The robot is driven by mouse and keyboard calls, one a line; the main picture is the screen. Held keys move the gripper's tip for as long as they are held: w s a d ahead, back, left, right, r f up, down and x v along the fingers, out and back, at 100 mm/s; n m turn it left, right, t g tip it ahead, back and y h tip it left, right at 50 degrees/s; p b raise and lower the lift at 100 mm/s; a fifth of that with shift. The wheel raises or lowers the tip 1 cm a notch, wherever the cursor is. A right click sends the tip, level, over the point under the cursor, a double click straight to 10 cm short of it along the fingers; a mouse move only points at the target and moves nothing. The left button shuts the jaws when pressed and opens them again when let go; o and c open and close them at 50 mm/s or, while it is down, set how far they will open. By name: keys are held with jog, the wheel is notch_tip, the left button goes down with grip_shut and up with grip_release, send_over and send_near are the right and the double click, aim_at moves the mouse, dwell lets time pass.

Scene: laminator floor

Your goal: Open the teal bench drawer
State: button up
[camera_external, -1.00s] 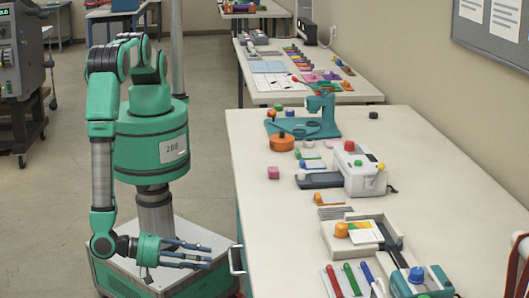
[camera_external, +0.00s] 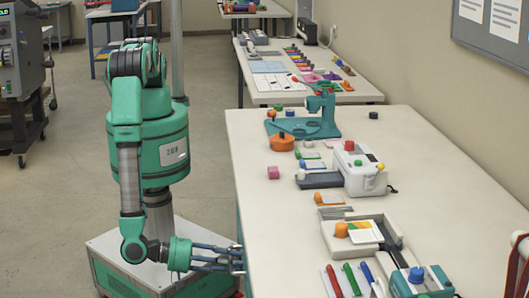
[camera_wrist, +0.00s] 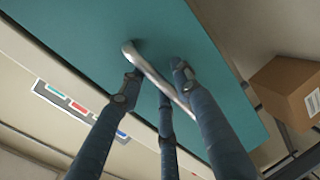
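The teal drawer front (camera_wrist: 85,30) fills the upper middle of the wrist view. A silver bar handle (camera_wrist: 145,65) runs diagonally across it. My gripper (camera_wrist: 158,78) has its three long dark fingers at the handle, two on its lower left side and one on its upper right side. A gap shows between the upper right finger and the bar, so the fingers look open around it. In the external view my gripper (camera_external: 238,258) reaches the bench's left edge, low down. There the fingers largely hide the handle, and the drawer front faces away from view.
The white bench top (camera_external: 270,225) holds a teal press (camera_external: 318,120), a white laminator (camera_external: 360,172), a tray (camera_external: 330,240) and several markers. A cardboard box (camera_wrist: 290,88) shows right of the drawer in the wrist view. The floor left of my base is open.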

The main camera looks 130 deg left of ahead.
grip_shut()
jog(key=f+v, duration=0.3)
jog(key=v, duration=1.1)
jog(key=s+f+v, duration=0.1)
jog(key=f+v, duration=0.2)
jog(key=v, duration=1.1)
jog(key=shift+d+b, duration=0.3)
jog(key=shift+f, duration=0.1)
grip_release()
jog(key=shift+w, duration=0.1)
jog(key=shift+d, duration=0.15)
